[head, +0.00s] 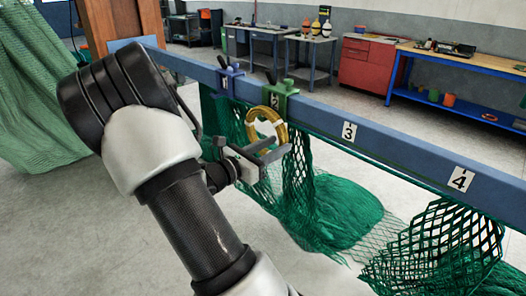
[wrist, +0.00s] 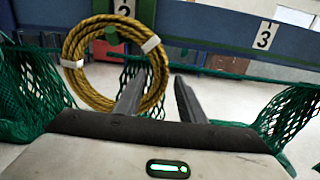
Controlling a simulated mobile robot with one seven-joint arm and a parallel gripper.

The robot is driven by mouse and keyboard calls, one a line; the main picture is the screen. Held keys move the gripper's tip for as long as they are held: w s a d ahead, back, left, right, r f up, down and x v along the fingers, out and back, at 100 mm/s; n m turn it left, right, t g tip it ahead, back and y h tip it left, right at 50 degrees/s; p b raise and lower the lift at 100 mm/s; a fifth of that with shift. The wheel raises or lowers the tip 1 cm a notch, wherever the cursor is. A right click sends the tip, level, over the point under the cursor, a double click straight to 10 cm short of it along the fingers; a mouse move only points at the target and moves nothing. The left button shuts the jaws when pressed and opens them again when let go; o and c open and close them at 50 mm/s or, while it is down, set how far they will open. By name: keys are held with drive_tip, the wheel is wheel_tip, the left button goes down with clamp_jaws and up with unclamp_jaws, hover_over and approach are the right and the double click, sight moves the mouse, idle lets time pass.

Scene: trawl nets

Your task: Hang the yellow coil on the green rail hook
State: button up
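The yellow coil (head: 253,137), a ring of rope with pale bands, is upright at the green rail hook (head: 281,100) by number 2. In the wrist view the coil (wrist: 75,58) surrounds the hook's green end (wrist: 112,35), its top above that end; whether it bears on the hook I cannot tell. My gripper (head: 268,161) is just below and in front of the coil. In the wrist view my gripper (wrist: 162,88) has its fingers apart, the coil's right side showing between them. I see no finger pressing on it.
The blue rail (head: 400,150) runs across, with a blue hook (head: 230,80) left of the green one and number plates 3 (head: 348,131) and 4 (head: 460,179) to the right. Green netting (head: 340,210) hangs beneath and heaps on the floor. Workbenches stand far behind.

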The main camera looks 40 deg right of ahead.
drive_tip(key=s+a+p, duration=0.1)
drive_tip(key=s+a, duration=0.1)
drive_tip(key=a, duration=1.5)
drive_tip(key=s+a+r+m+g+y+p, duration=0.2)
drive_tip(key=s+r+m+g+y+p, duration=0.3)
drive_tip(key=s+m+y, duration=0.5)
drive_tip(key=s+a+r+m+t+y+p, duration=0.3)
drive_tip(key=a+r+m+t+y, duration=0.1)
drive_tip(key=a+r, duration=0.2)
drive_tip(key=s+a+r+m+t+y+p, duration=0.2)
drive_tip(key=a+r+m+t+y+p, duration=0.1)
drive_tip(key=a+r, duration=0.4)
drive_tip(key=shift+s+a+r+m+t+y, duration=0.2)
drive_tip(key=shift+s+r+m+t+y, duration=0.25)
drive_tip(key=shift+m+t, duration=0.5)
